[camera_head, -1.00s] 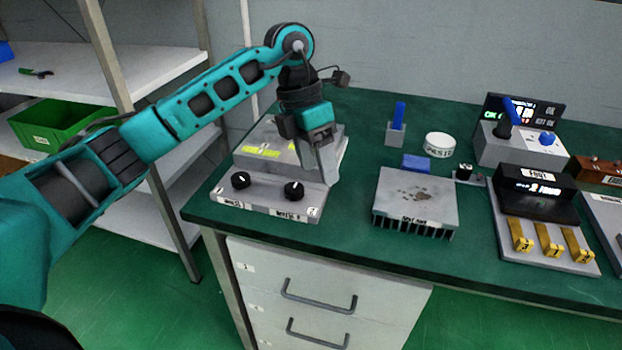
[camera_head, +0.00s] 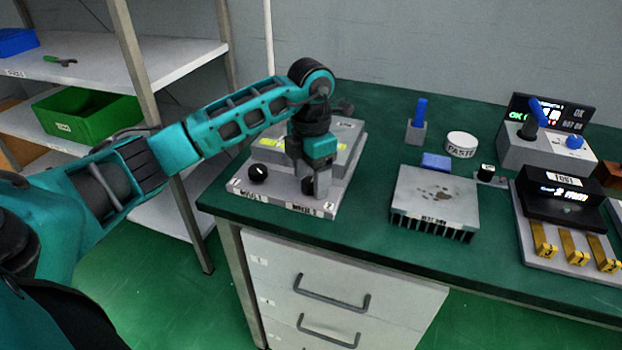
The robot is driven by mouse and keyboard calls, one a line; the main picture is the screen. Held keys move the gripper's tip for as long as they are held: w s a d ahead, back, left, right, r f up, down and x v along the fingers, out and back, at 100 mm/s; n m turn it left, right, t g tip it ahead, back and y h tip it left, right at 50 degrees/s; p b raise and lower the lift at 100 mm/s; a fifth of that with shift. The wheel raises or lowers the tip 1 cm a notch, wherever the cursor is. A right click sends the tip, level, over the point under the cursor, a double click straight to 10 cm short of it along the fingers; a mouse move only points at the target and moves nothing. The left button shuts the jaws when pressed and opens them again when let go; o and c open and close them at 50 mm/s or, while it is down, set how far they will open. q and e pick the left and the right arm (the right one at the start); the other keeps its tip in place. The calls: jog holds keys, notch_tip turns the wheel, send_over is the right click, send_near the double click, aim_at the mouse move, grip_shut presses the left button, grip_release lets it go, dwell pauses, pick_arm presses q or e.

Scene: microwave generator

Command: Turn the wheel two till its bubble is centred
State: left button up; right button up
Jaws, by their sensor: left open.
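A grey levelling unit (camera_head: 240,189) stands at the left end of the green bench. It has two black wheels on its front plate and yellow-green bubble vials on the block behind. Wheel one (camera_head: 258,173), the left one, is in plain view with a white mark. Wheel two (camera_head: 307,186), the right one, is mostly hidden by my left gripper (camera_head: 313,190). That gripper points down, open, with its fingers at wheel two; whether they touch it I cannot tell. A vial (camera_head: 268,143) shows at the left; my gripper partly covers the other, and its bubble cannot be read.
A finned heat sink (camera_head: 436,195), a blue block (camera_head: 435,161), a paste tin (camera_head: 461,144) and a blue-handled tool in a holder (camera_head: 417,122) stand to the right. Further right is a device with yellow levers (camera_head: 570,243). Shelving with a green bin (camera_head: 85,115) stands left.

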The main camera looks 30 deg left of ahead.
pick_arm(q)
jog(key=shift+f, duration=0.5)
jog(key=c, duration=1.1)
